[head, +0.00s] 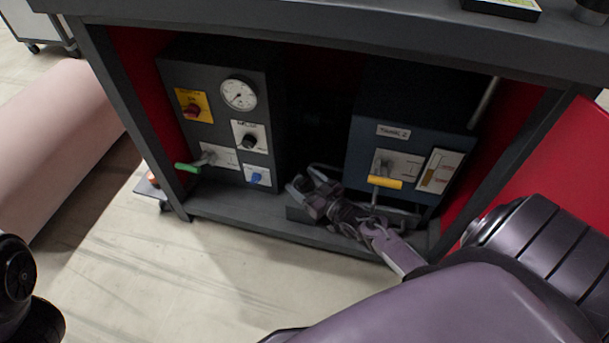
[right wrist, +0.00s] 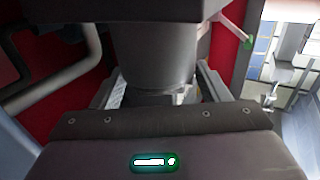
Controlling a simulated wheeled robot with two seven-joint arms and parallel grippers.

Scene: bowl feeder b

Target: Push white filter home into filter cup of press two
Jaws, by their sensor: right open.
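My right gripper (head: 309,183) reaches low into the dark bay under the bench, between the left black panel and the blue box. In the right wrist view my right gripper (right wrist: 160,82) has its fingers apart, one on each side of a dark grey round body (right wrist: 154,55). I cannot tell whether the fingers touch this body, or whether it is the filter cup. No white filter can be made out in either view. My left gripper is out of the head view.
The black panel (head: 221,165) carries a gauge (head: 239,94), knobs and a green-tipped lever (head: 188,168). The blue box (head: 362,155) has a yellow-handled lever (head: 384,182) just right of my right gripper. The bay's shelf edge (head: 240,222) runs below. Open floor lies in front.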

